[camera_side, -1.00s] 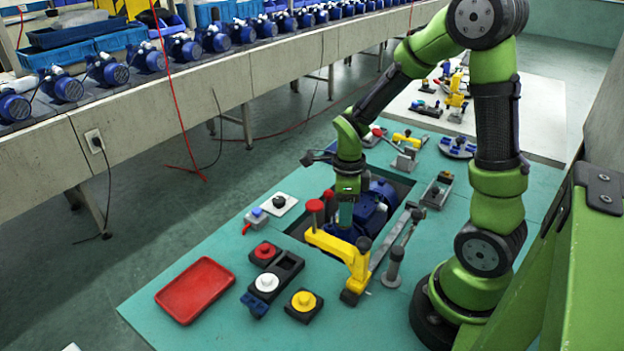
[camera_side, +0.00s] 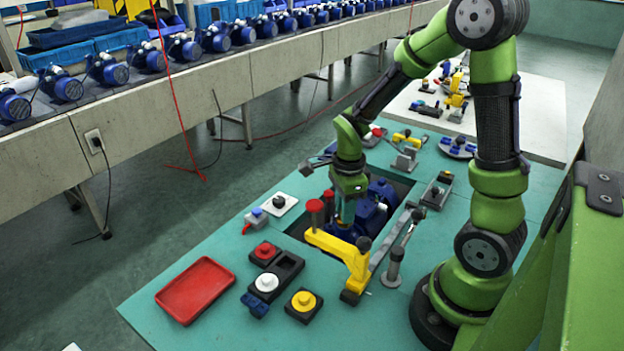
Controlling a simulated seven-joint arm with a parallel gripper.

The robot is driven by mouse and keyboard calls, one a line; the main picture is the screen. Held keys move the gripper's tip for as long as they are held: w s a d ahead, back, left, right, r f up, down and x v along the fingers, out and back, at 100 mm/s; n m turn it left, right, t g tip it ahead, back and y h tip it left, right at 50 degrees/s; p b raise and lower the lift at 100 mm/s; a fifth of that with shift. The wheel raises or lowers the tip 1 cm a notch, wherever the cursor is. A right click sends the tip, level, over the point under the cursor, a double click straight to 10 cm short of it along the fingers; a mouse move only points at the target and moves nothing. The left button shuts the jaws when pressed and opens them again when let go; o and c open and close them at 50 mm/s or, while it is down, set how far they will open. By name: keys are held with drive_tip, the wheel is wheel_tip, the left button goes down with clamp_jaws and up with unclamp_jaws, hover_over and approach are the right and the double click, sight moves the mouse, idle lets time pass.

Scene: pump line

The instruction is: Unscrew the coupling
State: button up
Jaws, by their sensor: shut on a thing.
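My gripper (camera_side: 345,212) points down over the recess in the teal table, at the blue pump (camera_side: 370,215). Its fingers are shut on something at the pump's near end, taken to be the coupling. The coupling itself is hidden by the fingers and the yellow clamp, so its shape and thread cannot be made out. The yellow clamp arm (camera_side: 335,246) reaches across the front of the recess, with red-topped posts (camera_side: 315,206) just left of my gripper.
A red tray (camera_side: 195,290) lies at the front left. Black blocks with red, white and yellow (camera_side: 303,300) round pieces stand beside it. A grey lever fixture (camera_side: 394,268) stands right of the clamp.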

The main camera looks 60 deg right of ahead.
drive_tip(key=shift+n, duration=1.2)
drive_tip(key=shift+n, duration=0.4)
drive_tip(key=n, duration=0.4)
drive_tip(key=shift+n, duration=1.1)
drive_tip(key=n, duration=0.5)
drive_tip(key=shift+n, duration=1)
